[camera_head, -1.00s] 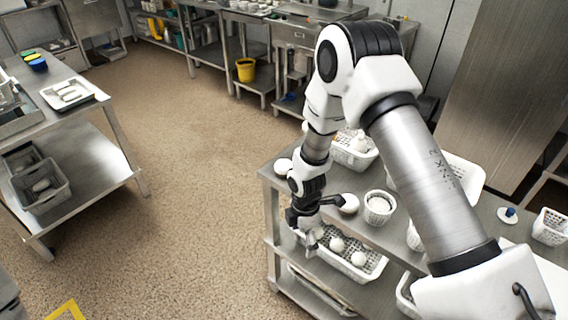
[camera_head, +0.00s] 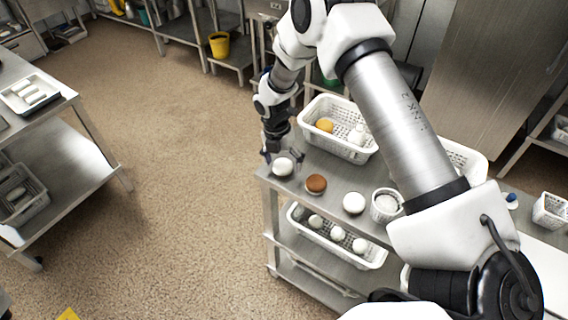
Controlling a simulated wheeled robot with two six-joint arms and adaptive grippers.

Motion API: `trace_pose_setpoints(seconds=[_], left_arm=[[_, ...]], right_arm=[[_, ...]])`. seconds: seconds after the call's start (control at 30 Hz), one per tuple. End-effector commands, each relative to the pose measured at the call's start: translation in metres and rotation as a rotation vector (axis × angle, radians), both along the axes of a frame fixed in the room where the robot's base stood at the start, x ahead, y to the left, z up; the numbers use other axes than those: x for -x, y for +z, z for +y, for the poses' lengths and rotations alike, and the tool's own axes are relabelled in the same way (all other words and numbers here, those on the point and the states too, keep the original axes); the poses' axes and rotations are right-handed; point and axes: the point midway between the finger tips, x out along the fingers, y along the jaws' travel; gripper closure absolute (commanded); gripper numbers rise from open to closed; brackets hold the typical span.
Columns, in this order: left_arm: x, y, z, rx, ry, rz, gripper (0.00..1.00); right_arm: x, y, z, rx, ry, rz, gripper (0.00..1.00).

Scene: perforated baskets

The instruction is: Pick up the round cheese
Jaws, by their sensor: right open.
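My right gripper (camera_head: 281,157) hangs at the far left end of the steel table (camera_head: 333,166), with its fingers apart and nothing seen between them. A white round piece (camera_head: 282,166) sits at the table's left corner, just below the fingertips in the picture; I cannot tell whether they touch. A brown round piece (camera_head: 316,184) lies to its right, and another white round piece (camera_head: 353,204) lies further right. Which of these is the round cheese is not clear. My left gripper is out of view.
A white perforated basket (camera_head: 312,110) with an orange round item (camera_head: 325,125) stands behind. A small round basket (camera_head: 374,213) stands right of the pieces. A lower-shelf basket (camera_head: 298,222) holds several white round items.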

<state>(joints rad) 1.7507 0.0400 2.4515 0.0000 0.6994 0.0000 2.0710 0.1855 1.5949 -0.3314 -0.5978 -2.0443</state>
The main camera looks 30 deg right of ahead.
Motion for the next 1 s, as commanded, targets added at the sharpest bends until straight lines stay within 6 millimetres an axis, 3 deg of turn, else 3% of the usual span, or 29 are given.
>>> trace_pose_setpoints(seconds=[0.1,0.27,0.37,0.47,0.57,0.6,1.0], left_arm=[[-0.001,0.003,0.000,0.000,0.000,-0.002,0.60],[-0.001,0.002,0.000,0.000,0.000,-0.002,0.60],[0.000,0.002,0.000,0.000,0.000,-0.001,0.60],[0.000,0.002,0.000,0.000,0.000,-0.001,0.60],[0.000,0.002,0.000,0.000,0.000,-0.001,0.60],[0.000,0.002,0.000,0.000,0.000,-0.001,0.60],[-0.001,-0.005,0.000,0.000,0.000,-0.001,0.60]], right_arm=[[0.001,-0.011,-0.001,0.000,-0.001,0.000,0.11],[0.001,-0.012,-0.001,0.000,-0.001,-0.001,0.11],[0.001,-0.012,-0.001,0.000,-0.001,-0.001,0.39],[0.001,-0.012,-0.001,0.000,-0.001,-0.001,0.75],[0.001,-0.012,-0.001,0.000,-0.001,-0.002,0.77],[0.001,-0.012,-0.001,0.000,-0.001,-0.002,0.83],[0.000,-0.002,-0.001,-0.001,-0.001,-0.004,0.83]])
